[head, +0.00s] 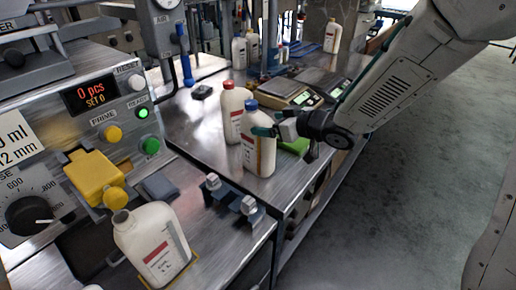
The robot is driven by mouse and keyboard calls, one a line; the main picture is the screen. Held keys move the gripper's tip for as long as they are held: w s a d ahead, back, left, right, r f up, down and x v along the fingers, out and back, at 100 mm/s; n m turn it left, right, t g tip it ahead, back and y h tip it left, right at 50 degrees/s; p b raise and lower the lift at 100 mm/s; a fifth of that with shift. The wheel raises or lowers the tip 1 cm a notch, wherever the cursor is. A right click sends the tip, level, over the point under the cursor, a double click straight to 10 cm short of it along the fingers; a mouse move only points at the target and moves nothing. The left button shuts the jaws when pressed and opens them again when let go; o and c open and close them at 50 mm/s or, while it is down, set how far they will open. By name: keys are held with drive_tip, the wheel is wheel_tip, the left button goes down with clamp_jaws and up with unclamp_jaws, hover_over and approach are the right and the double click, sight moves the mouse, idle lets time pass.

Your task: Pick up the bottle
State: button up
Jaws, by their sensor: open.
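A white bottle with a blue cap (259,155) stands upright on the metal bench. My gripper (266,131) reaches in from the right at the upper part of this bottle, just below its cap. One teal fingertip shows across the front of the bottle; the other finger is hidden. The jaws are open, and I cannot tell whether they touch the bottle. A white bottle with a red cap (233,111) stands just behind and left. An uncapped white bottle (153,243) stands at the filling machine in the lower left.
The filling machine (85,120) with buttons and a yellow nozzle block (95,178) fills the left side. A small metal bracket (234,198) sits on the bench front. Scales (279,88) and more bottles stand behind. The floor at right is open.

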sight(258, 123)
drive_tip(key=x, duration=0.5)
drive_tip(key=shift+w+a+f, duration=0.15)
drive_tip(key=shift+w+f, duration=0.05)
drive_tip(key=shift+f, duration=0.15)
drive_tip(key=shift+r, duration=0.1)
clamp_jaws()
